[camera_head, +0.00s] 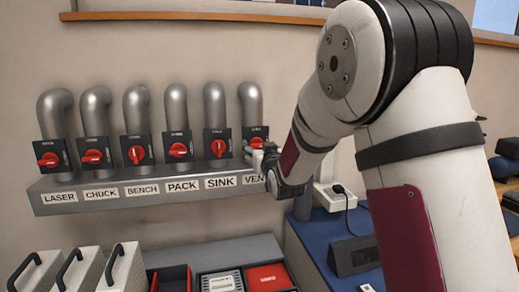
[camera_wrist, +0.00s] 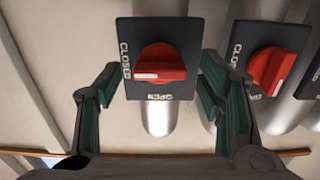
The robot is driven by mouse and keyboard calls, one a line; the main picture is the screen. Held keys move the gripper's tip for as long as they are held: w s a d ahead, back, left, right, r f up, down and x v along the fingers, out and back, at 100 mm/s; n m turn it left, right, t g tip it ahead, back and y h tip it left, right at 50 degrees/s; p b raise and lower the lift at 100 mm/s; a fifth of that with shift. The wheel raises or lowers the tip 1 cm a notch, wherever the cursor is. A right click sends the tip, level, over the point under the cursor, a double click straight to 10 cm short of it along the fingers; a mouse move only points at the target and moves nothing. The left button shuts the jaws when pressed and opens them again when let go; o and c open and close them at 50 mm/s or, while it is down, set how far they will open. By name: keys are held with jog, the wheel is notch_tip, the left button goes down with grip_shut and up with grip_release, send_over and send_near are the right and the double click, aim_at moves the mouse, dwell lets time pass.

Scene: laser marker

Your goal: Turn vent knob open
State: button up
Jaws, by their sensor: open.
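The vent knob (camera_head: 256,142) is a red rotary handle on a black plate at the right end of a row, above a partly hidden label reading "VEN". In the wrist view, the red knob (camera_wrist: 160,64) lies between my fingers, its white mark toward the word CLOSED on the plate's left. The word OPEN appears inverted below it. My gripper (camera_wrist: 160,78) is open, one finger on each side of the plate, with gaps to the knob. In the head view, my gripper (camera_head: 259,156) is in front of the vent plate and partly covers it.
The neighbouring sink knob (camera_head: 218,147) sits close beside the vent one; it also shows in the wrist view (camera_wrist: 270,70), near my right finger. Several similar knobs continue left along the grey labelled ledge (camera_head: 100,205). Trays (camera_head: 222,280) and handled cases stand below.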

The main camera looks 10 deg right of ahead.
jog(key=c, duration=1.1)
jog(key=shift+c, duration=0.2)
jog(key=shift+n+b, duration=0.35)
jog(key=shift+n, duration=0.05)
jog(key=n+b, duration=0.2)
jog(key=shift+f+n, duration=0.15)
jog(key=shift+n, duration=0.25)
jog(key=n+b, duration=0.3)
jog(key=n, duration=0.2)
jog(key=shift+b, duration=0.35)
jog(key=n+b, duration=0.2)
jog(key=n, duration=0.3)
jog(key=n+b, duration=0.1)
jog(key=n, duration=0.3)
jog(key=shift+n, duration=0.3)
